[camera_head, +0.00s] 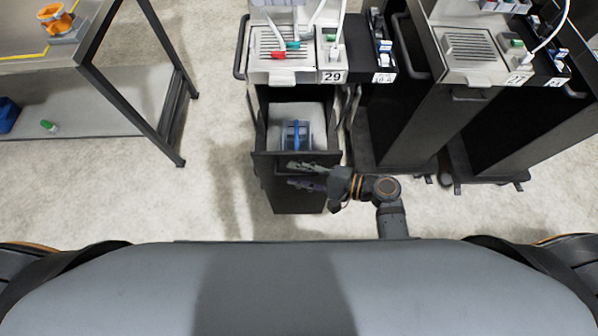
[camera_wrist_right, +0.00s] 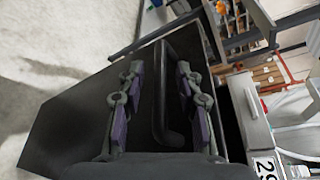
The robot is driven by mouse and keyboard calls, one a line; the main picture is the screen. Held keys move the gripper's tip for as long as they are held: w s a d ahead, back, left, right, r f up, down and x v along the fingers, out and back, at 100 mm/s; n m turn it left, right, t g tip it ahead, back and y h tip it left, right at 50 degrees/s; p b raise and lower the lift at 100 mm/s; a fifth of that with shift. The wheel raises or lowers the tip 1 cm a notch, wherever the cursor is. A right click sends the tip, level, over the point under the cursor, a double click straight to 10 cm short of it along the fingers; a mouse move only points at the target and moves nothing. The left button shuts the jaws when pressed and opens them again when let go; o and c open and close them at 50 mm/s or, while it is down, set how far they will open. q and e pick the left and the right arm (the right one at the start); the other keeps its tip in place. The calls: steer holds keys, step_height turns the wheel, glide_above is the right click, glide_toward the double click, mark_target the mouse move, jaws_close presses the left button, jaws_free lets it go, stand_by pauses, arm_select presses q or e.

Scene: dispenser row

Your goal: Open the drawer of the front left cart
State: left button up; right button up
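The front left cart (camera_head: 300,76), labelled 29, stands at the centre of the head view. Its dark drawer (camera_head: 267,166) is pulled out towards me, and its inside shows a blue-handled thing (camera_head: 297,134) in a pale compartment. My right gripper (camera_head: 289,175) is at the drawer's front face. In the right wrist view the black bar handle (camera_wrist_right: 163,95) lies between the two fingers of my right gripper (camera_wrist_right: 160,95). The fingers are spread, with a visible gap on each side of the handle. My left gripper is not in view.
Two darker carts (camera_head: 395,140) (camera_head: 500,140) stand to the right, close beside this one. A metal table (camera_head: 80,100) with an orange device (camera_head: 55,20) is at the left. Pale floor (camera_head: 215,180) is clear between the table and the cart.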

steer(key=shift+d, duration=0.1)
stand_by(0.3)
steer(key=v, duration=1.2)
steer(key=s+d+f+h, duration=0.1)
steer(key=d+f+h, duration=0.5)
steer(key=f, duration=0.8)
steer(key=s+d+f+h, duration=0.1)
steer(key=d+f+h, duration=0.3)
steer(key=d+f, duration=0.65)
steer(key=s+d+f+n+g+h, duration=0.1)
steer(key=s+f+n+h, duration=0.1)
steer(key=s+f, duration=0.35)
steer(key=s+d+f+n+g+h, duration=0.1)
steer(key=s+f+n, duration=0.1)
steer(key=f, duration=0.6)
steer(key=s+a+f+n+g+h, duration=0.1)
steer(key=s+a+f+n+h, duration=0.1)
steer(key=s+f+n, duration=0.4)
steer(key=s, duration=0.5)
steer(key=shift+s+a+f+n+g+h, duration=0.2)
steer(key=shift+f+n+g+h, duration=0.1)
steer(key=shift+g, duration=0.1)
